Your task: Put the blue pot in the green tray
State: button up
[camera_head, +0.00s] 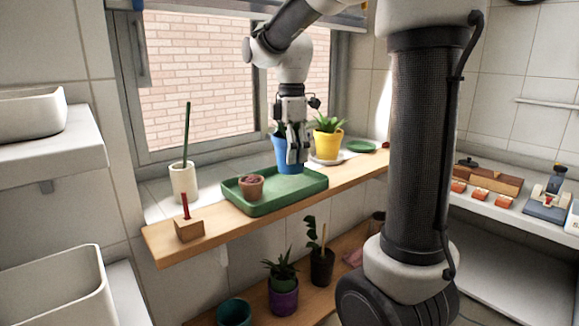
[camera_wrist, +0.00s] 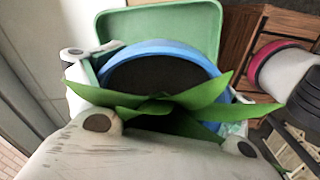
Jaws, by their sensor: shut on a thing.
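The blue pot (camera_head: 287,153) with a green plant is over the right part of the green tray (camera_head: 262,203) on the wooden sill shelf. In the head view its base appears at the tray, but I cannot tell whether it touches the floor of it. My gripper (camera_head: 295,158) points down and is shut on the pot's near side, hiding part of it. In the wrist view the blue pot (camera_wrist: 213,62) shows its rim, dark soil and green leaves (camera_wrist: 185,103), with the green tray (camera_wrist: 203,13) behind it. A small brown pot (camera_head: 250,187) stands in the tray's left part.
A yellow pot (camera_head: 327,143) with a plant stands on a white saucer just right of the blue pot. A green saucer (camera_head: 361,146) lies farther right. A white holder (camera_head: 184,181) with a green stick and a wooden block (camera_head: 189,230) are at left. Several pots stand below.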

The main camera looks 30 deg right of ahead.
jog(key=shift+f, duration=1.7)
jog(key=shift+f, duration=0.1)
jog(key=o, duration=1.7)
notch_tip(320, 180, up, 12)
jog(key=shift+s+f, duration=0.1)
jog(key=s+f+m+t, duration=0.2)
jog(key=s+f+m, duration=0.3)
jog(key=s+m, duration=0.3)
jog(key=s+d+f+m+t, duration=0.1)
jog(key=s+f+m, duration=0.4)
jog(key=s, duration=0.6)
jog(key=m+t, duration=0.1)
jog(key=m, duration=0.1)
jog(key=shift+s+f+m, duration=0.25)
jog(key=shift+s+m, duration=0.1)
jog(key=shift+m, duration=0.05)
